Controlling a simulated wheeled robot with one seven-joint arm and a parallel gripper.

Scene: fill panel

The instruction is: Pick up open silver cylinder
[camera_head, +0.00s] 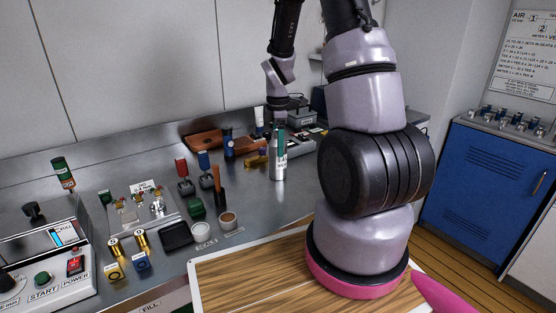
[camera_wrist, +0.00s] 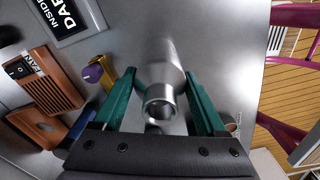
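The open silver cylinder (camera_head: 278,167) is a bottle-shaped metal container standing upright on the metal counter, with dark lettering on its side. In the wrist view the cylinder (camera_wrist: 161,88) shows from above, its round open mouth facing the camera. My gripper (camera_head: 280,134) points down over its top. In the wrist view my gripper (camera_wrist: 159,74) has its two green fingers apart, one on each side of the cylinder. A narrow gap seems to show beside the left finger; contact on the right is hard to tell. The far side of the cylinder is hidden.
A brown fan box (camera_wrist: 47,83) and a purple-knobbed brass part (camera_wrist: 97,74) lie left of the cylinder in the wrist view. A blue bottle (camera_head: 228,143) stands behind it. Small cups (camera_head: 228,220) stand front left. Bare counter lies in front of the cylinder.

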